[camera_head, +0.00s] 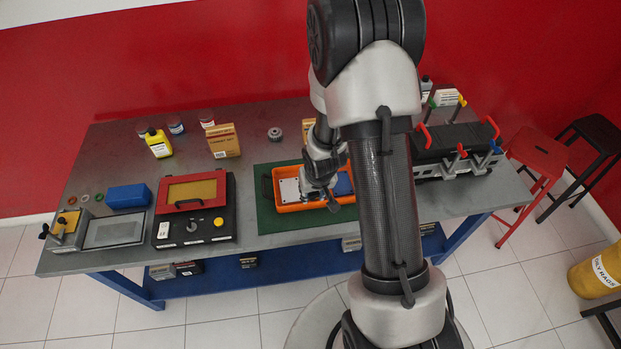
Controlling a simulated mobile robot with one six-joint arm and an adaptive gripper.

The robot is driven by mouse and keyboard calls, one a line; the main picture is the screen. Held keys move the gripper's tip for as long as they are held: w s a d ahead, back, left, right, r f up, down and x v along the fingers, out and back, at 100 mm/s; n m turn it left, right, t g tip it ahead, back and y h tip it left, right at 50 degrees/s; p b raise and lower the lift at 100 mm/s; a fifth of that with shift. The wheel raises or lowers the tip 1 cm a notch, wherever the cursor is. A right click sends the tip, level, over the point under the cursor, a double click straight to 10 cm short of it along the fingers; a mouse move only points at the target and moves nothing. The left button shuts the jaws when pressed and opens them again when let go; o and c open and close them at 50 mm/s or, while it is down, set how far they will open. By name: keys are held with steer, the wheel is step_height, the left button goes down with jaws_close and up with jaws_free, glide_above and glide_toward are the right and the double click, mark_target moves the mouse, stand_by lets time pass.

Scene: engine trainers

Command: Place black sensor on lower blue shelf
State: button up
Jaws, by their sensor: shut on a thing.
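My gripper (330,202) is over the orange tray (290,207) on the workbench, pointing down. It is shut on a small dark thing, which looks like the black sensor (334,206); its shape is too small and covered to make out. I cannot tell whether it still touches the tray floor. The lower blue shelf (215,282) runs under the bench top, in front and below. Part of it is hidden by my arm.
A black case with a red-framed window (195,205) is left of the tray. An engine trainer (455,150) and red stool (537,160) are right.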

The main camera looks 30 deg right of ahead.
steer(key=d+r+p, duration=0.1)
steer(key=d+r, duration=0.3)
steer(key=b, duration=1.4)
glide_above(322, 215)
steer(key=shift+m, duration=0.4)
steer(key=f, duration=1)
steer(key=s+f, duration=0.1)
steer(key=f, duration=0.4)
steer(key=shift+a, duration=0.2)
step_height(322, 215, down, 5)
steer(key=b, duration=0.4)
steer(key=shift+b, duration=0.3)
steer(key=shift+f, duration=0.2)
steer(key=o, duration=1)
steer(key=shift+c, duration=0.2)
steer(key=shift+r, duration=0.1)
